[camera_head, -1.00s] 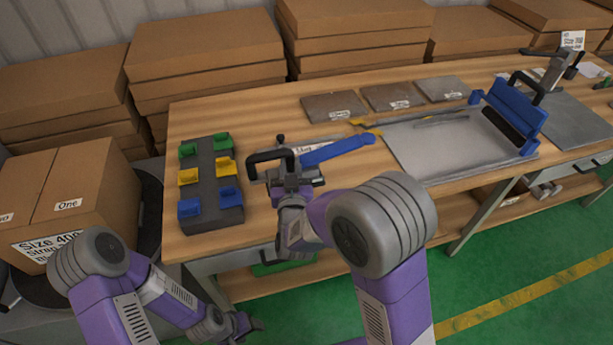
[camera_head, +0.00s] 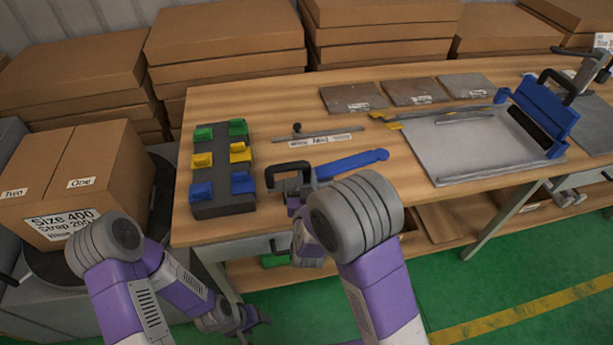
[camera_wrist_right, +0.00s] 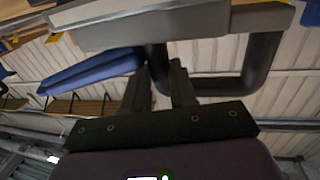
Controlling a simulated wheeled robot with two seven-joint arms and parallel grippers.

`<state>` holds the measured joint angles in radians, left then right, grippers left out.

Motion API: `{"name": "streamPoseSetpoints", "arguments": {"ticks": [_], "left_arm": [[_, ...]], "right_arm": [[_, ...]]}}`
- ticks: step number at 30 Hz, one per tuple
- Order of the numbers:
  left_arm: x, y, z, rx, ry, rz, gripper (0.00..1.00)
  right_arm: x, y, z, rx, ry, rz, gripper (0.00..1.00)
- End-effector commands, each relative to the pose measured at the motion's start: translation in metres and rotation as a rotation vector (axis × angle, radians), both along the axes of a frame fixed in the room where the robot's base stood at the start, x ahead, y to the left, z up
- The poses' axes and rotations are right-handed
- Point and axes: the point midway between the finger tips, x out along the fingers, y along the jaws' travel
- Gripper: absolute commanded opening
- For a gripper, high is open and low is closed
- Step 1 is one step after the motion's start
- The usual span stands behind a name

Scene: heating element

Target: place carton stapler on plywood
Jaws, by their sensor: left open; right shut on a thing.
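The tool with a black loop handle and long blue lever, which I take to be the carton stapler (camera_head: 352,162), is at the front of the wooden table in the head view. My right gripper (camera_head: 298,205) is shut on it, mostly hidden behind my arm. In the right wrist view, the fingers (camera_wrist_right: 160,85) close around part of the black handle (camera_wrist_right: 262,65), below the grey body (camera_wrist_right: 175,25). Whether the tool touches the table is unclear. My left gripper (camera_head: 252,318) is open and empty, low in front of the table. Flat boards (camera_head: 352,97) at the back may be the plywood; their labels are unreadable.
A dark rack with green, yellow and blue holders (camera_head: 222,170) stands left of the tool. A thin labelled rod (camera_head: 325,138) lies behind it. A grey plate with a blue clamp (camera_head: 540,125) is right. A carton (camera_head: 75,185) stands left. Bare tabletop lies between.

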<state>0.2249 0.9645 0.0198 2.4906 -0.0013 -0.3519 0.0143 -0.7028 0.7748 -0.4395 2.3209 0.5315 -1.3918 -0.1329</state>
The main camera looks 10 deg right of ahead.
Motion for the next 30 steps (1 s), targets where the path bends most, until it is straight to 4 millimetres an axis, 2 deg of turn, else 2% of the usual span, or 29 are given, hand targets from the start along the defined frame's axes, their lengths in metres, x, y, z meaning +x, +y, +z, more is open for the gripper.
{"name": "streamPoseSetpoints", "arguments": {"ticks": [5,6,11,23,26,30], "left_arm": [[0.000,0.000,-0.004,0.000,0.000,0.000,0.61],[0.000,0.000,-0.004,0.000,0.000,0.000,0.61],[0.000,0.000,-0.003,0.000,0.000,0.000,0.61],[0.000,0.000,0.002,0.000,0.000,0.000,0.61],[0.000,0.000,0.002,0.000,0.000,0.000,0.61],[0.000,0.000,0.005,0.000,0.000,0.000,0.61]], "right_arm": [[0.001,0.000,0.000,0.001,-0.010,0.000,0.00],[0.000,0.000,-0.003,-0.001,0.000,0.000,0.28],[0.000,0.000,-0.002,-0.001,0.001,0.000,0.52],[-0.001,0.000,0.002,-0.001,0.001,0.000,0.52],[-0.017,0.003,0.000,0.000,0.003,0.001,0.52],[-0.049,0.009,0.000,-0.001,0.005,0.004,0.52]]}}
